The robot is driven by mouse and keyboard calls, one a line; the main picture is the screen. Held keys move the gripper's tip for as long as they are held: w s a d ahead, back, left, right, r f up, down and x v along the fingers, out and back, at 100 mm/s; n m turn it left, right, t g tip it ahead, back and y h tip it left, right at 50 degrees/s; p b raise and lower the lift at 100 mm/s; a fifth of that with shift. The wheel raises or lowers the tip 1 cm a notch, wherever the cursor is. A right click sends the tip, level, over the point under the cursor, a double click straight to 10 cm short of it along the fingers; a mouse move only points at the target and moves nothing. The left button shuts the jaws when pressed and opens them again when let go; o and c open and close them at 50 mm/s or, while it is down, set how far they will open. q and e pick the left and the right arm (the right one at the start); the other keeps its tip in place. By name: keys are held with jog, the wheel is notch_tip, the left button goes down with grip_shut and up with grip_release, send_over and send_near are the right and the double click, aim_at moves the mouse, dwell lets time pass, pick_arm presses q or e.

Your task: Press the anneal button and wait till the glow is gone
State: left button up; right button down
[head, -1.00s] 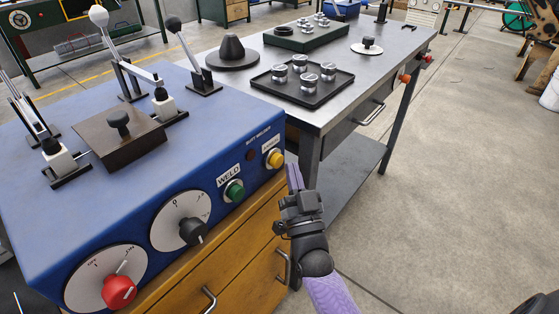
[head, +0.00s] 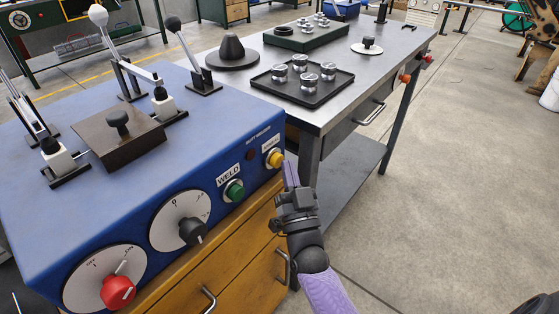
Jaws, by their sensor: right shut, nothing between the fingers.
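The yellow anneal button (head: 275,158) is on the front face of the blue butt welder (head: 205,130), at its right end, beside a partly legible label. My right gripper (head: 288,170) is shut and empty, with its purple fingertips just right of the button. They look close to it or touching; I cannot tell whether it is pressed. A small dark red round lamp (head: 250,154) left of the button looks unlit. No glow shows on the welder. My left gripper is not in view.
The green weld button (head: 234,190) is left of the anneal button. Two dials, one with a red knob (head: 118,291), are further left. Levers and a dark block (head: 120,138) stand on top. A metal table (head: 335,112) with a black tray stands behind; floor at right is clear.

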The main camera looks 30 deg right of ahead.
jog(key=shift+w+a, duration=0.1)
jog(key=shift+w, duration=0.2)
dwell(0.6)
jog(key=shift+s+d+p, duration=0.25)
jog(key=shift+s+p, duration=0.1)
jog(key=shift+s, duration=0.45)
